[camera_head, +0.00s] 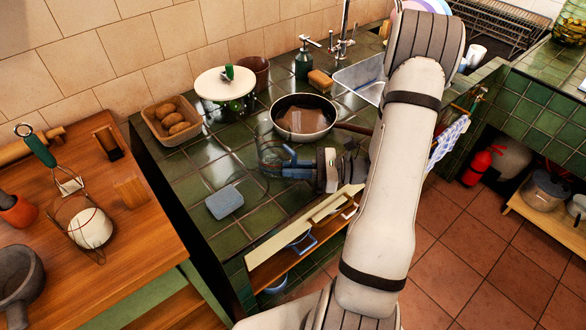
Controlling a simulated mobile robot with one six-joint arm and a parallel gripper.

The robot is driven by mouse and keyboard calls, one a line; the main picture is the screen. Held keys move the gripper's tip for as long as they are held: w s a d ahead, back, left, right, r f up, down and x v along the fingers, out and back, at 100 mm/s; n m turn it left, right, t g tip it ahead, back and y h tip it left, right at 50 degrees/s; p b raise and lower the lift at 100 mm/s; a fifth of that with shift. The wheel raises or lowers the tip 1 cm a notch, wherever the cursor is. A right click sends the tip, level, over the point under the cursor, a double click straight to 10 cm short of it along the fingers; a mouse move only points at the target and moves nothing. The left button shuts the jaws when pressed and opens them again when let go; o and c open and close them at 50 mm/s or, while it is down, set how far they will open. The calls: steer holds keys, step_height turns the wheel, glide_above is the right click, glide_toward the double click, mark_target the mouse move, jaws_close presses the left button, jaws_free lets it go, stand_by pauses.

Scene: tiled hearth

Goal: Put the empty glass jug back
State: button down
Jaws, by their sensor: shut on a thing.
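My gripper (284,163) reaches in from the right, low over the green tiled counter (192,187). It is shut on the clear glass jug (266,156), which shows only as a faint see-through outline with a dark rim at the gripper's tips. The tiles show through the jug, and I see no contents in it. I cannot tell whether its base touches the counter. Part of it is hidden behind the fingers.
A pan (303,118) with brown contents stands behind my gripper. A white-lidded pot (225,86), a potato basket (171,121) and a soap bottle (304,62) stand farther back. A blue-grey sponge (224,202) lies front left. A wooden table (110,245) adjoins on the left.

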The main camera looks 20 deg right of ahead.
steer(key=shift+f, duration=0.15)
steer(key=c, duration=1.5)
jaws_free()
steer(key=shift+o, duration=0.2)
